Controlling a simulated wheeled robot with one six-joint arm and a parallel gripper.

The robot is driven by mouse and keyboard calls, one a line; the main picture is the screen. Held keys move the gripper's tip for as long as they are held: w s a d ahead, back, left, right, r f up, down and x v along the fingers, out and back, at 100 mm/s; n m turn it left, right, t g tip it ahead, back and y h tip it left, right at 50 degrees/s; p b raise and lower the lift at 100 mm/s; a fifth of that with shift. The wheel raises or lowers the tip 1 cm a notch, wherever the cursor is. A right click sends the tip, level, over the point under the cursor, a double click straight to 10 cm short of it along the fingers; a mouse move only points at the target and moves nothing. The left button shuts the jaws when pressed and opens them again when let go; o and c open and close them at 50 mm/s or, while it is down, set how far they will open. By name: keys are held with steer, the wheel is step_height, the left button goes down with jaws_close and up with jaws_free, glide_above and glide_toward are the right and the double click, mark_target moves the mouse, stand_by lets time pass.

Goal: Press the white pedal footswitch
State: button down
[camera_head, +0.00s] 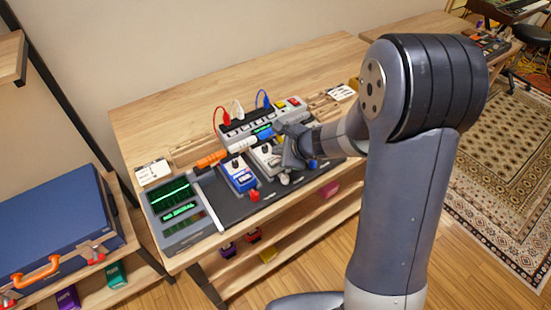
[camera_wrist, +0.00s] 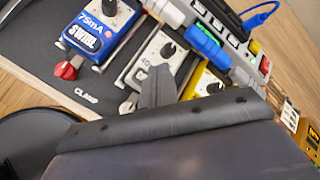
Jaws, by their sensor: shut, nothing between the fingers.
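The white pedal (camera_head: 264,158) sits on the dark pedalboard, between a blue pedal and a yellow one. In the wrist view the white pedal (camera_wrist: 165,50) shows a black knob near its top, and its lower part is partly covered by my gripper. My gripper (camera_head: 290,157) is at the white pedal's right side in the head view. In the wrist view my gripper (camera_wrist: 158,75) is shut and empty, its fingers in front of the white pedal's lower part. The footswitch itself is hidden behind the fingers. I cannot tell whether they touch the pedal.
The blue pedal (camera_wrist: 100,25) stands left, with a red clamp lever (camera_wrist: 68,69) below it. The yellow pedal (camera_wrist: 205,83) stands right. A power strip (camera_head: 262,122) with red, white and blue plugs lies behind. A green-screened unit (camera_head: 178,212) is at the table's left front.

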step_height(320, 180, up, 3)
steer(key=shift+r+p, duration=0.2)
steer(key=shift+p, duration=0.85)
steer(key=shift+f, duration=0.1)
